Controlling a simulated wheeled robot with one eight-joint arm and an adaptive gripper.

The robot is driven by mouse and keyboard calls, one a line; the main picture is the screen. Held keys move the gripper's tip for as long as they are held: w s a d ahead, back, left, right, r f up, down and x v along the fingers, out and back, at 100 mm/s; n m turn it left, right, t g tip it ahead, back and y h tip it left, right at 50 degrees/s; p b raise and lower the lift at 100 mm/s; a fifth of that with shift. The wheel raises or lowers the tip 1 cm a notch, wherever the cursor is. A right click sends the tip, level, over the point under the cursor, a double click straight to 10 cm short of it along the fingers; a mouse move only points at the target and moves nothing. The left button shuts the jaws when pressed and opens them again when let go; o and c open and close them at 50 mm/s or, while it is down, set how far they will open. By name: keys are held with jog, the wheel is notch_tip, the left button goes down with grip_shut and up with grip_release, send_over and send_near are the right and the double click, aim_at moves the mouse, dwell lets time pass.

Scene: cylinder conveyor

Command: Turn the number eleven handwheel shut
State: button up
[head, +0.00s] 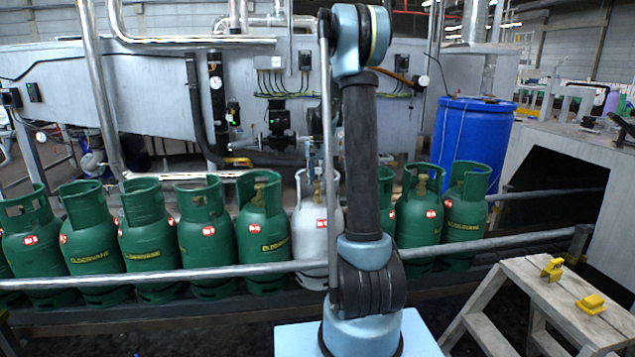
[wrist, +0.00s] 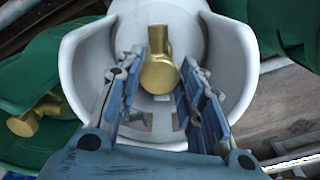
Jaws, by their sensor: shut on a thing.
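A white gas cylinder (head: 312,230) stands in the row of green ones on the conveyor. From above, in the wrist view, its white collar (wrist: 231,62) curves around a brass valve with a round brass handwheel (wrist: 159,76). My gripper (wrist: 163,84) reaches down into the collar, its blue fingers on either side of the handwheel and shut on it. The cylinder's red-and-white label is too small to read surely.
Several green cylinders (head: 205,240) stand close on both sides. A metal rail (head: 150,277) runs in front of the row. A blue drum (head: 470,132) stands behind at right. A wooden step stand (head: 548,292) with yellow pieces is at front right.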

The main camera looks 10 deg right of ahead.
aim_at(317, 182)
jog(key=shift+a, duration=0.1)
jog(key=o, duration=1.1)
jog(key=shift+c, duration=0.2)
jog(key=shift+r, duration=0.1)
notch_tip(317, 182, up, 12)
jog(key=shift+w, duration=0.1)
